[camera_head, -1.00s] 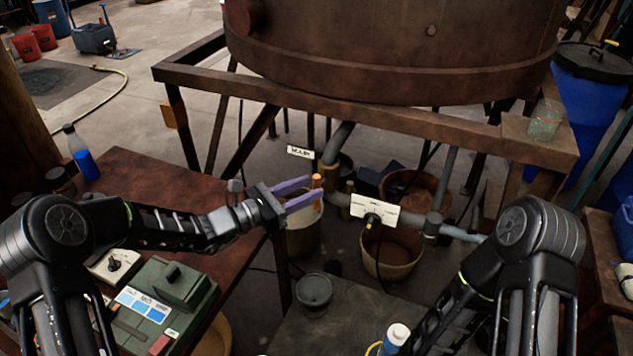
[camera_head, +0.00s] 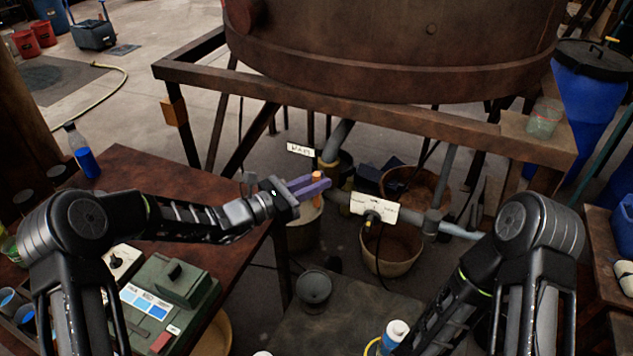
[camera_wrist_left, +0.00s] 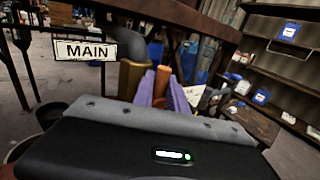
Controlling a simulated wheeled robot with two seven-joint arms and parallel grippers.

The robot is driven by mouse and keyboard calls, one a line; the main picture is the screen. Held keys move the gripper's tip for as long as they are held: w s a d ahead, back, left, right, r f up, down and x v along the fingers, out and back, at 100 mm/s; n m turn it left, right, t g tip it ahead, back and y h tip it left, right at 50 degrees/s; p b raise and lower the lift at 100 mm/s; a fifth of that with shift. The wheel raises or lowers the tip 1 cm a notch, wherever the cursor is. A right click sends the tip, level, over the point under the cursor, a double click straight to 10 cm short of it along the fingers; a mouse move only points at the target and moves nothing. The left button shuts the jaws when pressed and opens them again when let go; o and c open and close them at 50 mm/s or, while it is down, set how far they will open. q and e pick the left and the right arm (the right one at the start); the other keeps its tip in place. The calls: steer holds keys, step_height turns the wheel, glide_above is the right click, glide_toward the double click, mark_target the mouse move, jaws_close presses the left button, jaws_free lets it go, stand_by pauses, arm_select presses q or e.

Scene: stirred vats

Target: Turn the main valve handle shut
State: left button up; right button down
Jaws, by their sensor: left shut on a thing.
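The main valve's orange handle (camera_head: 317,177) shows at the pipe below the vat, near a sign reading MAIN (camera_wrist_left: 84,50) in the left wrist view. My left gripper (camera_head: 318,185) has its purple fingers closed around the handle; the fingers hide part of it.
The rusty vat (camera_head: 390,50) sits on a brown frame (camera_head: 350,112) above the pipes. A white label plate (camera_head: 374,208) is right of the valve, and a bucket (camera_head: 390,250) stands below it. A brown table (camera_head: 120,185) with a green box (camera_head: 165,300) is at the left.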

arm_select(q)
jaws_close()
steer(key=m+y+b, duration=0.1)
steer(key=m+b, duration=0.1)
steer(key=shift+s+d+f+m+g+y+b, duration=0.2)
steer(key=shift+d+m+g+y+b, duration=0.1)
steer(key=shift+d+g+y+b, duration=0.1)
steer(key=shift+s+d+f+m+t+y+b, duration=0.1)
steer(key=shift+d+f+m+t+y+b, duration=0.35)
steer(key=shift+m+y, duration=1.05)
steer(key=shift+s+d+f+m+g+y+b, duration=0.15)
steer(key=shift+m+y+b, duration=0.55)
steer(key=shift+m+y, duration=0.8)
steer(key=shift+s+d+f+m+t+y+b, duration=0.15)
steer(key=shift+f+m+t+y+b, duration=0.3)
steer(key=shift+m+y, duration=1)
steer(key=shift+w, duration=0.15)
